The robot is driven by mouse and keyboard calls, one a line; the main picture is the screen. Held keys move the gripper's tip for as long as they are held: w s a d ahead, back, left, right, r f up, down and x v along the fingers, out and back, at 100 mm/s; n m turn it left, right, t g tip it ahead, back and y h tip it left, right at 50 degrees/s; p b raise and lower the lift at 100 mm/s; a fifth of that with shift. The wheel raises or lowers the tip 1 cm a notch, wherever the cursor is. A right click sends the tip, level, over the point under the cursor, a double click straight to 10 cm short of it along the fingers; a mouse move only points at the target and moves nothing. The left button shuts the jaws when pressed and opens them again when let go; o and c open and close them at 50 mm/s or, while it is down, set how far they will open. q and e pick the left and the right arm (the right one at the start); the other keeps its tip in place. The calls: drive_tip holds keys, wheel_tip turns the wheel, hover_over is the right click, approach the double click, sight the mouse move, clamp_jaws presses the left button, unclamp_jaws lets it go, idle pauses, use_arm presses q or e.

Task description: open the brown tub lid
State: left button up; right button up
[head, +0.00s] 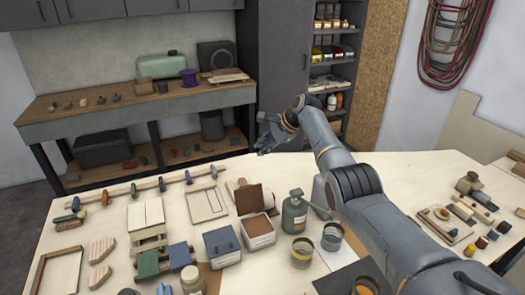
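The brown tub (260,242) is a small pale box on the table, right of the blue-topped tub, with a brown surface showing in its top. A brown panel, its lid (249,199), stands raised and tilted up at the tub's back edge. My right gripper (266,143) is in the air beyond and above the lid, apart from it, pointing left. It is small and seen side-on, so its finger opening is unclear; nothing shows in it. My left gripper is not in view.
A blue-topped tub (221,244) stands close left. A green-grey bottle (294,213) and metal cans (302,250) stand close right, near my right arm. A rail with colored rings (146,186) lies at the back left.

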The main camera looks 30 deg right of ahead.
drive_tip(key=shift+f, duration=0.1)
drive_tip(key=shift+w+a, duration=0.15)
drive_tip(key=shift+a, duration=0.05)
drive_tip(key=v, duration=1.2)
idle(0.5)
